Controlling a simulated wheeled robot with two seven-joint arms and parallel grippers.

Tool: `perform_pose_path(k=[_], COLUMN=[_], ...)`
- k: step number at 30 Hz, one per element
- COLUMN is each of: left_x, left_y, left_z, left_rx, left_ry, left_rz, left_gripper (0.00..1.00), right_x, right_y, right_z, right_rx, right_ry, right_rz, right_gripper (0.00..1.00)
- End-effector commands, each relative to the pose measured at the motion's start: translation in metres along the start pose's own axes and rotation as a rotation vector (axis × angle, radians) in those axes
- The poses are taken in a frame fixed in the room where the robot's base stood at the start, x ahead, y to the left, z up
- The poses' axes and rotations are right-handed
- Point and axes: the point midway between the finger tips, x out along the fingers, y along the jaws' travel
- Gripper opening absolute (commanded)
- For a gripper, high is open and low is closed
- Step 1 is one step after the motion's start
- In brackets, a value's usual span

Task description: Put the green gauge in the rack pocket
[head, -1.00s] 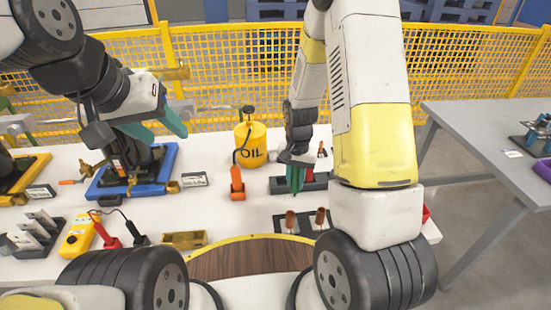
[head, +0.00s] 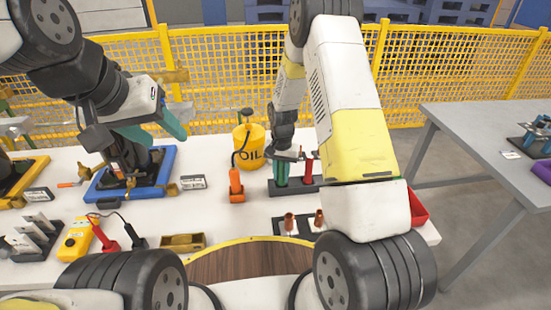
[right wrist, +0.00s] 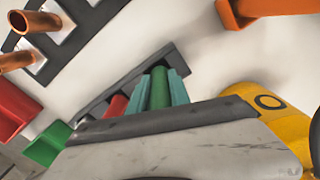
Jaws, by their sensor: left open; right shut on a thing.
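My right gripper (head: 281,176) is shut on the green gauge (right wrist: 160,88), an upright green cylinder between its teal fingers in the right wrist view. The gripper points down at the left part of the dark rack (head: 309,186), which also shows in the right wrist view (right wrist: 92,108). A red gauge (head: 308,168) stands in the rack just right of the gripper. The gauge's lower end meets the rack in view; I cannot tell whether it is seated in a pocket. My left gripper (head: 170,139) is open and empty above the blue-framed tray (head: 163,170).
A yellow oil can (head: 250,153) and an orange bottle (head: 236,188) stand left of the rack. Two copper tubes (head: 289,223) stand in a dark holder in front. A red bin (head: 417,208) is to the right. White table is clear between the bottle and the rack.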

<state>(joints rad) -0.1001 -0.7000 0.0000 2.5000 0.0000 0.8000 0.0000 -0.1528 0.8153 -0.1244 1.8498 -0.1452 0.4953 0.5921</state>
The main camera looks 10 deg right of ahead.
Motion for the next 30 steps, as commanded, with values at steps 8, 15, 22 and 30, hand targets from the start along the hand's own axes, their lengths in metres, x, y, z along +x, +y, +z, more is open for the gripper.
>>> perform_pose_path(k=[8,15,22,30], left_x=[0.0,0.0,0.0,0.0], left_y=[0.0,0.0,0.0,0.0], left_z=[0.0,0.0,0.0,0.0], left_rx=[0.0,0.0,0.0,0.0], left_ry=[0.0,0.0,0.0,0.0], left_rz=[0.0,0.0,0.0,0.0], left_gripper=[0.51,0.51,0.51,0.51], right_x=[0.002,0.002,-0.01,-0.066], right_y=[0.0,0.0,-0.001,-0.001], right_z=[0.0,0.0,-0.001,-0.001], right_rx=[-0.001,-0.001,-0.001,-0.001], right_ry=[0.0,0.0,0.002,0.004], right_rz=[0.0,0.0,-0.001,-0.002], right_gripper=[0.43,0.45,0.45,0.45])
